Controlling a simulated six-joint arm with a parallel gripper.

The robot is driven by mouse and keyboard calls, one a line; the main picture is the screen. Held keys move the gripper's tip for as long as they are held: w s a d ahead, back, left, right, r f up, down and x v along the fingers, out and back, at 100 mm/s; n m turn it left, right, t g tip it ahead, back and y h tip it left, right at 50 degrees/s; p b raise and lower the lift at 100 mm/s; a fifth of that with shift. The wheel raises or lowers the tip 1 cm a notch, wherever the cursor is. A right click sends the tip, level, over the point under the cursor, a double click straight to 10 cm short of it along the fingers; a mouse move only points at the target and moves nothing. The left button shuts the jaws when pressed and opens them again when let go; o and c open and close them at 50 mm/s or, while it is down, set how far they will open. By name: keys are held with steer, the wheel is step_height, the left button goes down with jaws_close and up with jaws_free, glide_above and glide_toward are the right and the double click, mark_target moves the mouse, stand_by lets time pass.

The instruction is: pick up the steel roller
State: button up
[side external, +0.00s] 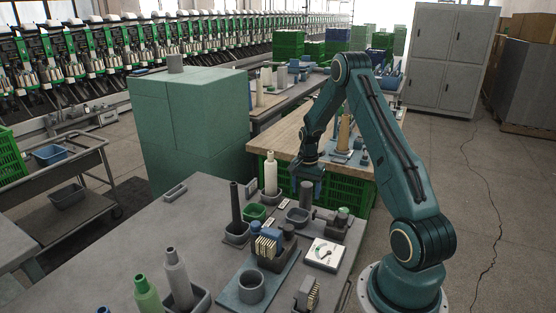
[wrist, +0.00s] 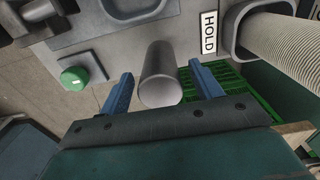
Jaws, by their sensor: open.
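In the wrist view my gripper (wrist: 161,72) is open, with one blue finger on each side of the roller. Gaps show between the fingers and the roller, so it is not gripped. How deep the fingers reach along it is hard to tell.
A ribbed pale tube (wrist: 285,45) stands in a holder beside a HOLD label (wrist: 208,32). A grey tray (side external: 297,217) and a green button (wrist: 75,79) are close by. A white gauge (side external: 324,254) sits nearer on the table (side external: 130,255). The table's left part is mostly clear.

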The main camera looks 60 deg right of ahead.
steer(key=shift+f, duration=0.35)
steer(key=c, duration=1.2)
steer(key=shift+c, duration=0.2)
steer(key=shift+r, duration=0.2)
step_height(320, 180, up, 20)
steer(key=shift+f, duration=0.15)
stand_by(0.3)
